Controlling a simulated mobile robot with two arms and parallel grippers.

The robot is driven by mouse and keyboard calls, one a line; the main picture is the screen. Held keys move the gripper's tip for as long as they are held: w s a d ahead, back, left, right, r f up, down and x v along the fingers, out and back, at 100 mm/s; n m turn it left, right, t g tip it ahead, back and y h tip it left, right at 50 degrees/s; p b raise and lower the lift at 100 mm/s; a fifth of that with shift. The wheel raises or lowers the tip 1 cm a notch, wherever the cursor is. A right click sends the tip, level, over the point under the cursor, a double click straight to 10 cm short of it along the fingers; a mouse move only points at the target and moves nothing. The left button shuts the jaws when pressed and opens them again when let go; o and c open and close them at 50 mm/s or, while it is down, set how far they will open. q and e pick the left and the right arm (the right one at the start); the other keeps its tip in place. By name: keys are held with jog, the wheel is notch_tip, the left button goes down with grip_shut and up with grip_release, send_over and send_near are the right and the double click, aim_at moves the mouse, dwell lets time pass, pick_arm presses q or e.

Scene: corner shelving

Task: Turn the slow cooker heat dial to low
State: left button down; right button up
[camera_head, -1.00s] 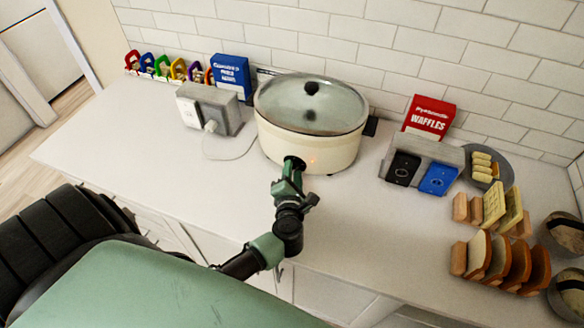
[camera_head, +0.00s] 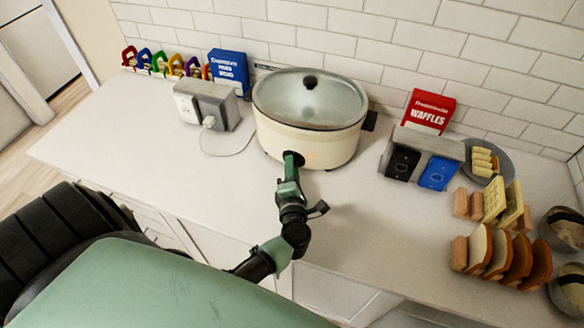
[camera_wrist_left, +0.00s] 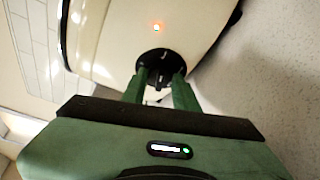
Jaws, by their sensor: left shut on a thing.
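The cream slow cooker (camera_head: 290,138) with a glass lid (camera_head: 311,97) stands on the counter against the tiled wall. My left gripper (camera_head: 293,158) is at its front, shut on the dark round heat dial. In the left wrist view the gripper's green fingers (camera_wrist_left: 160,85) reach onto the black dial (camera_wrist_left: 156,60), one finger on each side. A small orange-red light (camera_wrist_left: 157,28) glows on the cooker's wall near the dial. The dial's markings and pointer cannot be read. My right gripper is not in view.
A grey outlet block (camera_head: 210,104) with a plugged cord stands left of the cooker. A grey block with black and blue fronts (camera_head: 421,160), a red waffle box (camera_head: 428,111) and a bread rack (camera_head: 501,258) stand at right. The counter's front is clear.

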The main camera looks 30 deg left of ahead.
pick_arm(q)
jog(key=c, duration=1.1)
grip_release()
jog(key=b+v, duration=0.2)
jog(key=v, duration=0.4)
jog(key=shift+s+d, duration=0.25)
jog(key=shift+s+d+r, duration=0.15)
jog(key=shift+s+d, duration=0.15)
jog(key=shift+s, duration=0.2)
